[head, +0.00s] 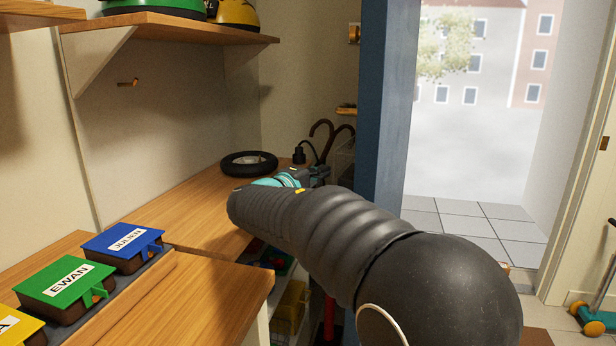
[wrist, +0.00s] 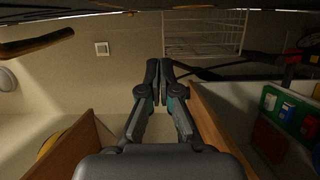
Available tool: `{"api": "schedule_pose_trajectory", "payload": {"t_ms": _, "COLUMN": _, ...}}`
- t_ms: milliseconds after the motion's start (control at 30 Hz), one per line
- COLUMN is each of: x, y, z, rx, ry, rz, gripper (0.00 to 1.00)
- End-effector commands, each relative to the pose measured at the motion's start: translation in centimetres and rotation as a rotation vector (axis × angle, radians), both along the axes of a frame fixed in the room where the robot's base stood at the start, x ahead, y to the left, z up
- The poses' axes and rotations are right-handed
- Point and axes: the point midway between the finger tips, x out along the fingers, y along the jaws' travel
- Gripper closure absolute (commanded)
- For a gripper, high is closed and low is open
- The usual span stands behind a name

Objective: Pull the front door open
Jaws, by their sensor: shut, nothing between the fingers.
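The front door (head: 385,110) is a tall blue panel, seen nearly edge-on in the head view. It stands open: to its right the doorway (head: 470,150) shows daylight, paving and buildings. My gripper (head: 322,172) is to the left of the door in the head view, small and partly hidden by my own arm, above the far end of the wooden bench. In the wrist view my gripper (wrist: 161,72) has its fingers together with nothing between them. No door handle shows clearly, and I cannot tell whether the gripper touches the door.
The wooden bench (head: 185,205) holds a black ring-shaped item (head: 248,163) and lidded boxes, one blue (head: 123,246), one green (head: 66,288). Curved dark handles (head: 322,130) stand behind my gripper. A scooter (head: 598,315) is at right. A wire basket (wrist: 205,35) shows in the wrist view.

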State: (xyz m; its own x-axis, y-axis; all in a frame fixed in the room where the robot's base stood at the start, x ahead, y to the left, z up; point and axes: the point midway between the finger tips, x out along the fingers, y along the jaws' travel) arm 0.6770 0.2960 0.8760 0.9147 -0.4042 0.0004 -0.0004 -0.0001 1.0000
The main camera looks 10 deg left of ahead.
Motion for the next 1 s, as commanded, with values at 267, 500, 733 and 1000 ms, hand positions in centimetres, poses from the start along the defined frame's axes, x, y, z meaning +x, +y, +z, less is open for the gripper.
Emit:
{"api": "schedule_pose_trajectory", "payload": {"t_ms": 267, "x": -0.1, "y": -3.4, "z": 0.1, "rx": 0.000, "ry": 0.000, "rz": -0.001, "gripper": 1.00}}
{"api": "schedule_pose_trajectory", "payload": {"t_ms": 500, "x": -0.3, "y": -4.2, "z": 0.0, "rx": -0.001, "ry": 0.001, "rz": 0.000, "gripper": 1.00}}
{"api": "schedule_pose_trajectory", "payload": {"t_ms": 733, "x": -0.3, "y": -4.2, "z": 0.0, "rx": -0.001, "ry": 0.000, "rz": 0.000, "gripper": 1.00}}
{"api": "schedule_pose_trajectory", "payload": {"t_ms": 1000, "x": -0.9, "y": -5.4, "z": -0.3, "rx": 0.004, "ry": -0.002, "rz": 0.046, "gripper": 1.00}}
